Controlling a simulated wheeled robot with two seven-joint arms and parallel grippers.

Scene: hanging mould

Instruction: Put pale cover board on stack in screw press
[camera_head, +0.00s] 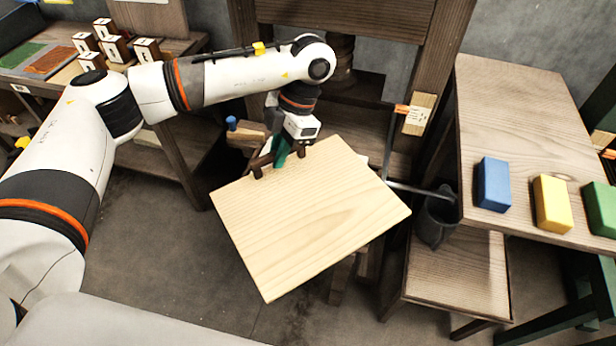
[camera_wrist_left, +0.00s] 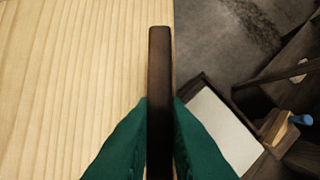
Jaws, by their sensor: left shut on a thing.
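The pale cover board (camera_head: 310,215) is a light wooden panel with a dark handle bar (camera_wrist_left: 159,95) near its edge. My left gripper (camera_head: 280,153) has its green fingers closed on both sides of this bar. The board hangs in front of the screw press (camera_head: 420,80), tilted and turned in the head view; it also fills the left of the left wrist view (camera_wrist_left: 70,80). A white flat sheet or stack top (camera_wrist_left: 222,125) lies in a dark frame at the lower right of that view. In the head view the board hides most of the press bed. My right gripper is out of view.
A table at right bears a blue block (camera_head: 492,184), a yellow block (camera_head: 552,203) and a green block (camera_head: 602,208). A dark bucket (camera_head: 436,220) stands below it beside the board. A blue-topped wooden piece (camera_head: 232,124) is left of my gripper. Several labelled blocks stand at upper left.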

